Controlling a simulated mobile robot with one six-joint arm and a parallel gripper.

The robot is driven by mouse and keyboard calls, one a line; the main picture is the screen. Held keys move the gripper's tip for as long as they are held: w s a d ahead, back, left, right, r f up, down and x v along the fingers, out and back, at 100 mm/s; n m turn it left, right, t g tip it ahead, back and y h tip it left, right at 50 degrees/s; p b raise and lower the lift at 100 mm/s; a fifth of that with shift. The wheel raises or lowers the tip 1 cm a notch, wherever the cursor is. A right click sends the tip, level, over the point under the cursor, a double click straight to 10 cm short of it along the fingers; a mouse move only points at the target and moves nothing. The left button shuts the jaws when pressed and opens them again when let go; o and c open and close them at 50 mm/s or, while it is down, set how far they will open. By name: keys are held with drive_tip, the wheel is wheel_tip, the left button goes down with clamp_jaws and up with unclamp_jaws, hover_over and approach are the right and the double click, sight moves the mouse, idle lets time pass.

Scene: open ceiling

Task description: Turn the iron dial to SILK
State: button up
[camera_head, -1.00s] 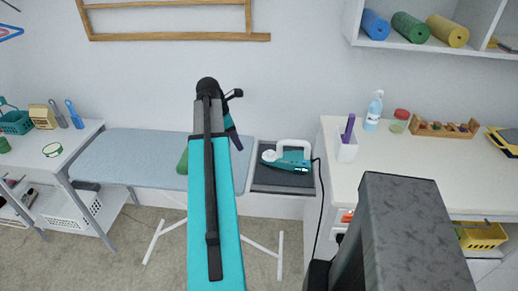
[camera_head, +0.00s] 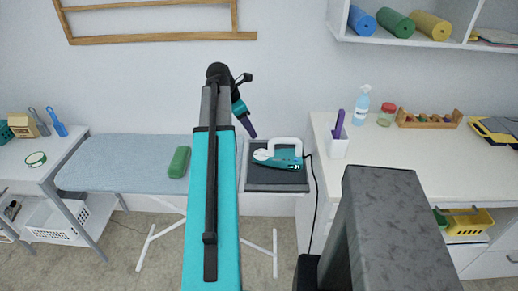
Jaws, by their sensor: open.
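A teal and white iron (camera_head: 279,155) lies on a dark rest pad (camera_head: 262,180) at the right end of the ironing board (camera_head: 120,165). Its white handle arches over the top. The dial and its markings are too small to make out. My teal arm reaches up the middle of the head view. My gripper (camera_head: 250,132) hangs at its far end, above and left of the iron and apart from it. The jaws are open and nothing is seen between them; the fingertips are too small to show in detail.
A green object (camera_head: 179,162) lies on the board left of my arm. A black cord runs down beside the rest pad.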

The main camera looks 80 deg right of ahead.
sight(262, 151)
drive_tip(key=shift+p+x, duration=1.45)
drive_tip(key=shift+x, duration=5.25)
drive_tip(key=shift+w+a, duration=0.1)
drive_tip(key=shift+w, duration=0.05)
drive_tip(key=c, duration=1.1)
drive_tip(key=shift+m, duration=0.3)
drive_tip(key=m+y, duration=0.1)
drive_tip(key=m, duration=0.1)
drive_tip(key=m+y+p, duration=0.1)
drive_tip(key=m, duration=0.2)
drive_tip(key=shift+d+g, duration=0.4)
drive_tip(key=m+y, duration=0.2)
drive_tip(key=m, duration=0.2)
drive_tip(key=shift+d+p, duration=0.15)
drive_tip(key=shift+p, duration=0.2)
drive_tip(key=shift+m+y, duration=0.4)
drive_tip(key=shift+m, duration=0.9)
